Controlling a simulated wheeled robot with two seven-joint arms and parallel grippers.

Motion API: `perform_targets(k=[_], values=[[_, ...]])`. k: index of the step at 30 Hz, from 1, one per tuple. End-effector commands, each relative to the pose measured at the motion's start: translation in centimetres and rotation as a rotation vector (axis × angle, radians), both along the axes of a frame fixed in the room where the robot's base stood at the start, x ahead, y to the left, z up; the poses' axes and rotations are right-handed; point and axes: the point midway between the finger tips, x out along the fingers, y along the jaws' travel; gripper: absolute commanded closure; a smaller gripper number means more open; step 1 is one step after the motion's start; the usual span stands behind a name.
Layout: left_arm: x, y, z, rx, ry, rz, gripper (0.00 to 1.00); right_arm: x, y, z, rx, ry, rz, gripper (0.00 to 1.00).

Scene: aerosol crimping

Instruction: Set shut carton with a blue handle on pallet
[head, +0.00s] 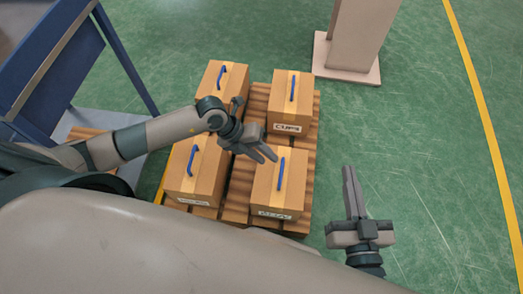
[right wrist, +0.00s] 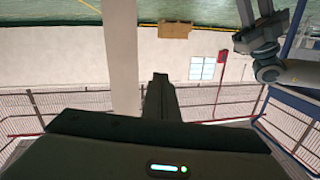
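Several shut brown cartons with blue handles stand on the wooden pallet (head: 234,204). The front right carton (head: 270,198) has an upright blue handle (head: 281,173) and a label on its front. The others are the front left carton (head: 207,178), the back left carton (head: 232,84) and the back right carton (head: 288,112). My left gripper (head: 267,157) is open and empty above the front right carton's back left edge, beside its handle. My right gripper (head: 349,172) looks shut and empty, right of the pallet; its fingers also show together in the right wrist view (right wrist: 160,82).
A blue-framed stand (head: 60,60) is at the upper left. A beige post on a square base (head: 347,65) stands behind the pallet.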

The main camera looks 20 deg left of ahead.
Motion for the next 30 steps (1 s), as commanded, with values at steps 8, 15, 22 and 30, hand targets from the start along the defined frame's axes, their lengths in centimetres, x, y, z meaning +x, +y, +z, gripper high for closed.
perform_targets(k=[8, 15, 22, 30], values=[[-0.1, 0.6, 1.1, 0.0, -0.001, 0.001, 0.71, -0.3, -0.7, -2.9, -0.05, 0.164, 0.002, 1.0], [-0.1, 0.8, 1.3, 0.0, 0.0, 0.001, 0.71, -0.5, -1.0, -4.0, -0.065, 0.218, 0.003, 1.0], [-0.1, 0.8, 1.2, 0.0, -0.001, 0.001, 0.71, -0.5, -1.0, -4.1, -0.067, 0.222, 0.003, 1.0], [-0.1, 0.8, 1.2, 0.0, 0.001, 0.001, 0.71, -0.5, -1.0, -4.1, -0.067, 0.221, 0.003, 1.0]])
